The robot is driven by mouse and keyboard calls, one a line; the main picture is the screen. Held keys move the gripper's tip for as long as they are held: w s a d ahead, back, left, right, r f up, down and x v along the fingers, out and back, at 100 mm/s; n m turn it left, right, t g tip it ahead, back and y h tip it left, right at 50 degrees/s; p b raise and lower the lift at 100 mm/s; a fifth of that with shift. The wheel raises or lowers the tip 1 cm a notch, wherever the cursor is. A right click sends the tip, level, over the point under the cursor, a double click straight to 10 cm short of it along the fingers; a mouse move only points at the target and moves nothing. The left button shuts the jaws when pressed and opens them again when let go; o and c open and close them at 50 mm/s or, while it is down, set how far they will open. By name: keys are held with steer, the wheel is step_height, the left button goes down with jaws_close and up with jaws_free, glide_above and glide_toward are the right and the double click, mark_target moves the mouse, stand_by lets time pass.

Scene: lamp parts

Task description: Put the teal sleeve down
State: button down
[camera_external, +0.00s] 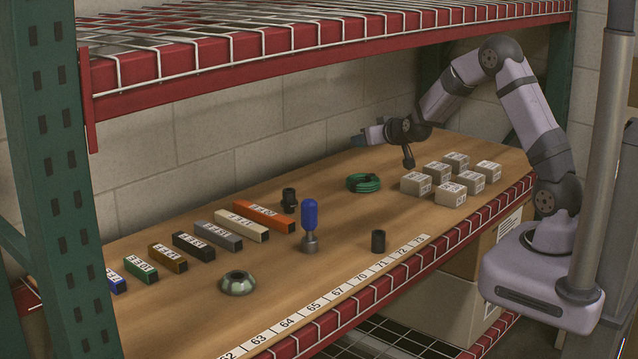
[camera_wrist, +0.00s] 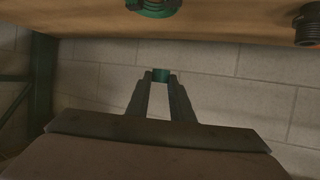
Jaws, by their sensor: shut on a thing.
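The teal sleeve (camera_wrist: 161,74) is small and held between the tips of my gripper (camera_wrist: 161,78) in the wrist view. In the external view the sleeve (camera_external: 357,141) shows as a small teal end at the left tip of my gripper (camera_external: 366,138). The gripper is shut on it and points roughly sideways, above the back part of the wooden shelf (camera_external: 330,235). The sleeve is in the air, clear of the shelf surface. Its far side is hidden.
A green coil (camera_external: 364,183) lies below the gripper. Several labelled boxes (camera_external: 451,195) stand to the right. A blue-handled tool (camera_external: 309,222), a dark cylinder (camera_external: 378,241), a dark fitting (camera_external: 289,198), a grey-green ring (camera_external: 238,283) and several coloured bars (camera_external: 264,216) stand left and front. The wire upper shelf (camera_external: 300,40) hangs overhead.

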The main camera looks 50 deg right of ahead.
mark_target(340, 203)
steer(key=w+a+f+n+y, duration=0.1)
steer(key=a+n+y, duration=0.1)
steer(key=a, duration=0.2)
steer(key=a+f+n+t+y, duration=0.1)
steer(key=a+f+n+y, duration=0.1)
steer(key=a, duration=0.2)
steer(key=shift+w+f+y, duration=0.25)
steer(key=shift+w+y, duration=0.15)
steer(key=shift+f, duration=5)
